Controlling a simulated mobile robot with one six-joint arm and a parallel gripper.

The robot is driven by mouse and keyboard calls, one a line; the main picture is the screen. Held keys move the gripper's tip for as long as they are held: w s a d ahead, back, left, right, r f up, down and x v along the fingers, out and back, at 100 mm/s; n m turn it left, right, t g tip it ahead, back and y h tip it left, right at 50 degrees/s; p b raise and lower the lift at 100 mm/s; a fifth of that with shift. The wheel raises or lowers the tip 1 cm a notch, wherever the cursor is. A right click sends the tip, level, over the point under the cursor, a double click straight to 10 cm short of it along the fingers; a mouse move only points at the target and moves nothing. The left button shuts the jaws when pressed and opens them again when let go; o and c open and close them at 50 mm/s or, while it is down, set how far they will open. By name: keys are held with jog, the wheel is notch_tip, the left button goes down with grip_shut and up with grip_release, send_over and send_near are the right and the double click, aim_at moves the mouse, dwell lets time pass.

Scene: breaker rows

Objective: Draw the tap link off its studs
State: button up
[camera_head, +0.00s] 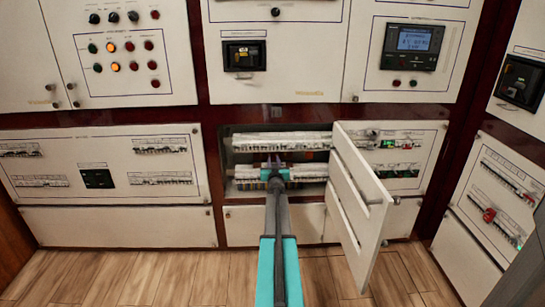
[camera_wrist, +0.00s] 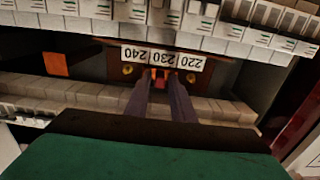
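The tap link (camera_wrist: 160,80) shows as a small red piece between two brass studs, below the upside-down labels 240, 230 and 220 in the wrist view. The left stud (camera_wrist: 127,70) and the right stud (camera_wrist: 191,77) are bare at their faces. My gripper (camera_wrist: 160,86) has its two dark fingers on either side of the red piece, tips close to the board. Whether the fingers press on it is unclear. The fingers hide part of the link and any stud behind it. In the head view my gripper (camera_head: 276,170) reaches into the open cabinet bay.
Breaker rows run above (camera_wrist: 190,20) and below (camera_wrist: 90,92) the stud board, close around my fingers. An orange block (camera_wrist: 55,64) sits left of the studs. The open cabinet door (camera_head: 355,195) stands out to the right of my arm. The wooden floor (camera_head: 150,275) is clear.

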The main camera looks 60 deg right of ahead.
aim_at(274, 159)
grip_shut()
jog(key=shift+b+v, duration=0.45)
jog(key=shift+v, duration=1.65)
dwell(0.6)
jog(key=v, duration=0.6)
jog(key=shift+s+a+b, duration=0.25)
jog(key=shift+a+b, duration=0.05)
jog(key=shift+b, duration=0.15)
dwell(0.4)
jog(key=shift+r, duration=0.1)
dwell(0.3)
